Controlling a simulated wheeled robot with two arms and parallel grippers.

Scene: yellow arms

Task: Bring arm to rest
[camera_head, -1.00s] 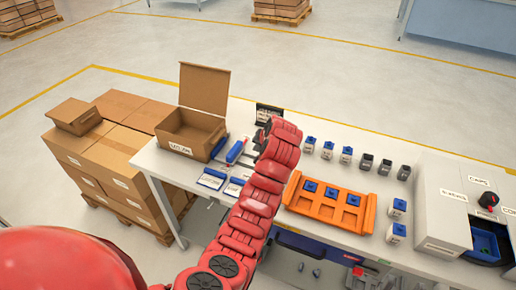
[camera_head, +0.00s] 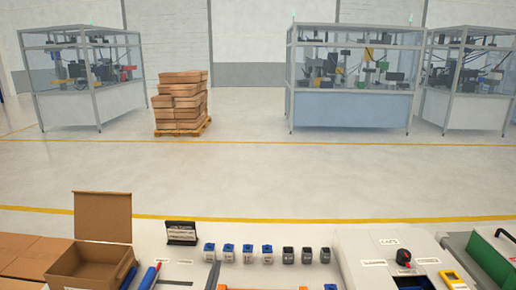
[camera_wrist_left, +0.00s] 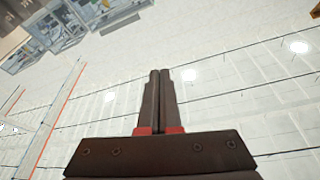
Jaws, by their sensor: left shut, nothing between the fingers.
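My left gripper (camera_wrist_left: 160,74) shows in the left wrist view with its two dark fingers pressed together and nothing between them. Behind the fingers are a bright ceiling with lamps and, at the upper left, glass machine cells, so the gripper points upward. In the head view a narrow grey upright shape (camera_head: 212,275) at the bottom edge seems to be its fingertips, in front of the table's row of small blocks. The rest of the red arm is below the picture. My right gripper is in neither view.
The table holds an open cardboard box (camera_head: 90,263), a black sign (camera_head: 181,233), several small blue-topped blocks (camera_head: 229,252), dark-topped ones (camera_head: 288,255), part of an orange tray (camera_head: 262,288) and a white control box (camera_head: 385,240). A green bin (camera_head: 495,255) is at right. Open floor lies beyond.

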